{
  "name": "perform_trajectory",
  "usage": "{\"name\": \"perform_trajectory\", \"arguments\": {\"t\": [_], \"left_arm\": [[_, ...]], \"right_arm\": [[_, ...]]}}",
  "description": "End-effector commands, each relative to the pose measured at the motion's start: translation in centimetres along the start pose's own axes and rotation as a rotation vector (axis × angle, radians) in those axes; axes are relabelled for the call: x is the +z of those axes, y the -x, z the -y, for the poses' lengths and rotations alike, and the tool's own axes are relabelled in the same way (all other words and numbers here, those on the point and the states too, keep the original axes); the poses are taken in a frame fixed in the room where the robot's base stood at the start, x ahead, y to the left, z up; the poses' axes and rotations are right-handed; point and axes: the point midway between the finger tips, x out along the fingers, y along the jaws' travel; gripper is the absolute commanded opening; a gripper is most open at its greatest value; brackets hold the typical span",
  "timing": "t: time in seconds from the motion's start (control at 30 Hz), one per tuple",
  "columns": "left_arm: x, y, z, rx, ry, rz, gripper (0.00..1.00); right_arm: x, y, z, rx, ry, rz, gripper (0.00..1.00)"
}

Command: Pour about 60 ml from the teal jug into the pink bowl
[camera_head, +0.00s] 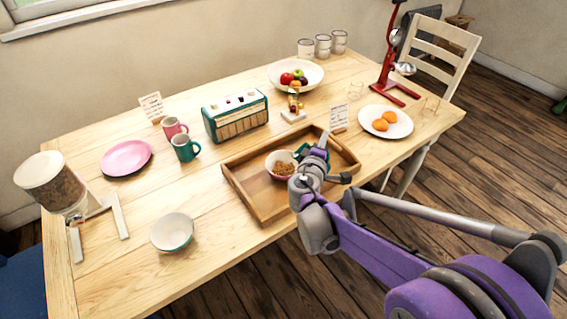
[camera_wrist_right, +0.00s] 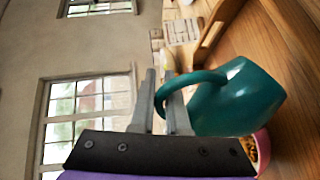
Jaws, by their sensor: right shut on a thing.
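My right gripper (camera_head: 318,148) is at the tray, just right of the pink bowl. In the right wrist view its fingers (camera_wrist_right: 161,105) are shut on the handle of the teal jug (camera_wrist_right: 240,100). In the head view only a bit of the teal jug (camera_head: 302,150) shows behind the gripper. The jug looks tilted; its mouth and contents are hidden. The pink bowl (camera_head: 271,165) sits in the wooden tray with brown pieces in it. The pink bowl (camera_wrist_right: 264,150) also shows partly behind the jug in the wrist view. My left gripper is not in view.
The wooden tray (camera_head: 243,191) has raised walls. A teal-sided bowl (camera_head: 172,232), a cereal dispenser (camera_head: 55,185), mugs (camera_head: 185,147), a pink plate (camera_head: 126,158) and a toaster (camera_head: 235,115) stand left. A plate of orange items (camera_head: 385,122) and a red stand (camera_head: 392,75) are right.

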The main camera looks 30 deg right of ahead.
Motion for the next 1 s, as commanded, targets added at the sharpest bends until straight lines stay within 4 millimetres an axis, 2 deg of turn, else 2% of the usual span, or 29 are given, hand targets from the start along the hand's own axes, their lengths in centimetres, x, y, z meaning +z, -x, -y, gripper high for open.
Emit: {"name": "perform_trajectory", "arguments": {"t": [0.43,1.0], "left_arm": [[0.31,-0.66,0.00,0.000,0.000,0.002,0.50],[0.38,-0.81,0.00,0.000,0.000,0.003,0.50]], "right_arm": [[-0.71,-0.12,0.32,-0.011,0.105,0.017,0.00],[-0.87,-0.15,0.37,-0.014,0.135,0.023,0.00]]}}
